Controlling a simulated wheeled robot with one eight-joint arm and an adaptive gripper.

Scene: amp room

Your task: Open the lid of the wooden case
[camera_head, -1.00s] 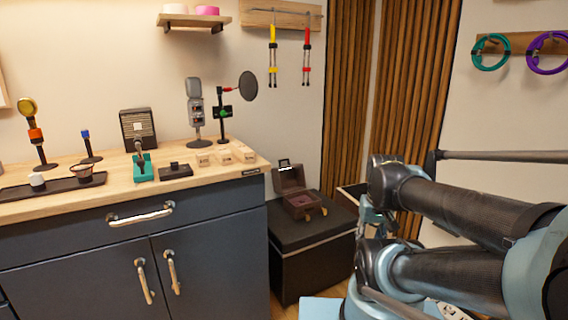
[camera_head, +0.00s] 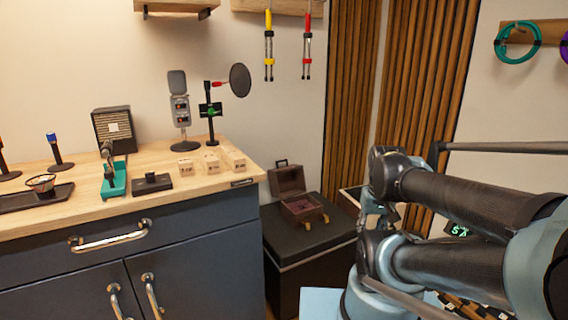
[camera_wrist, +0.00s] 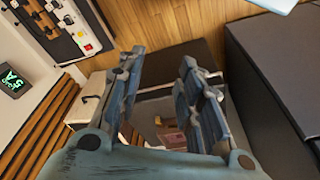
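The wooden case (camera_head: 302,209) is a small brown box on top of a black cabinet, in the middle of the head view. Its lid (camera_head: 288,180) stands raised at the back, and the dark reddish inside shows. Light brown tabs show at its front right. My gripper (camera_wrist: 165,95) shows in the wrist view with its two fingers spread apart and nothing between them. It is apart from the case.
The black cabinet (camera_head: 313,241) stands right of the workbench (camera_head: 215,187), whose top holds a microphone (camera_head: 180,110), wooden blocks and tools. An open-topped container (camera_head: 352,194) is behind the cabinet's right side. Wooden floor (camera_wrist: 185,20) shows in the wrist view.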

